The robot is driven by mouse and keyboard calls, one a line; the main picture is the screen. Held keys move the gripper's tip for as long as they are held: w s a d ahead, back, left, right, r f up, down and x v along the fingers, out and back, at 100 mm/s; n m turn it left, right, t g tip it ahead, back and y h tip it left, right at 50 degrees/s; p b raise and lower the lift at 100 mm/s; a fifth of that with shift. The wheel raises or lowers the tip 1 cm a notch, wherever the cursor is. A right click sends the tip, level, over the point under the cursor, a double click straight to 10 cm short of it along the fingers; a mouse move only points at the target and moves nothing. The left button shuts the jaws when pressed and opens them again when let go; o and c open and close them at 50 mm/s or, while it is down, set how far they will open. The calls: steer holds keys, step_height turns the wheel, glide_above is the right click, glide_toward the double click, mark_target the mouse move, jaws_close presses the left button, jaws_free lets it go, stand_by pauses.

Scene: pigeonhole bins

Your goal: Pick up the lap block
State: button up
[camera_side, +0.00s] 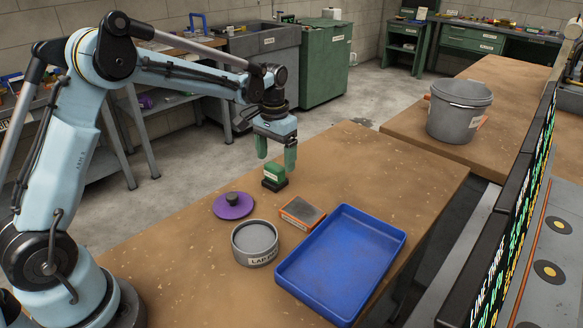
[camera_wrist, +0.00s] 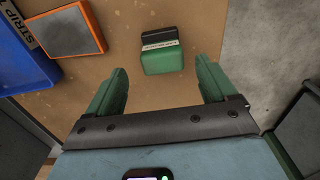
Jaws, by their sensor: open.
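In the wrist view my gripper (camera_wrist: 163,72) is empty and the block is not between the pads' closed surfaces.
A purple knobbed disc (camera_side: 233,206), a grey round tin marked "LAP" (camera_side: 255,246), an orange-edged slab (camera_side: 302,213) and a blue tray (camera_side: 339,265) lie nearer the camera. A grey bucket (camera_side: 459,113) stands on the far bench. Bench beyond the block is clear.

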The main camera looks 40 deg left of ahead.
mark_target(274, 165)
steer(key=shift+s+a+f, duration=0.1)
steer(key=shift+f, duration=1.3)
steer(key=shift+a+f, duration=0.1)
steer(key=shift+f, duration=1.25)
steer(key=c, duration=1.3)
steer(key=shift+r, duration=0.1)
steer(key=shift+r, duration=0.5)
step_height(274, 165, up, 3)
steer(key=shift+f, duration=0.1)
steer(key=s+d+r, duration=0.1)
steer(key=d+r, duration=0.1)
steer(key=d, duration=0.1)
steer(key=s+d+r, duration=0.2)
steer(key=d, duration=0.2)
steer(key=s+d+r, duration=0.1)
steer(key=d+r, duration=0.2)
steer(key=d, duration=0.1)
steer(key=shift+s, duration=0.2)
